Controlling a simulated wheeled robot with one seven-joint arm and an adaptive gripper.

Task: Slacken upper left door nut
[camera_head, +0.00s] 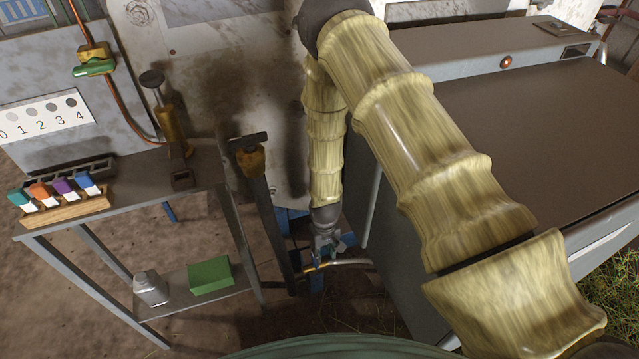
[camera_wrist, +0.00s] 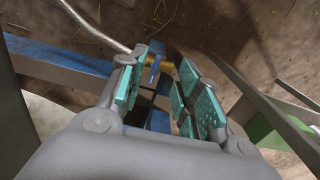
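I cannot identify a door nut for certain in either view. My gripper (camera_head: 326,240) is low in the middle of the head view, pointing down. In the wrist view my gripper (camera_wrist: 163,85) has its teal-padded fingers spread apart, with nothing clamped between them. A brass fitting (camera_wrist: 187,72) and a blue lever-like piece (camera_wrist: 154,70) show beyond the fingertips; I cannot tell whether the fingers touch them. A dark T-handle (camera_head: 248,139) with a brass piece stands left of my arm. A knobbed brass fitting (camera_head: 172,128) stands at the bench edge.
A metal bench (camera_head: 130,193) at left carries colored blocks in a wooden rack (camera_head: 65,210). Its lower shelf holds a green box (camera_head: 209,275) and a grey bottle (camera_head: 150,287). A large dark cabinet (camera_head: 540,130) fills the right. A stained pale panel (camera_head: 225,75) stands behind.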

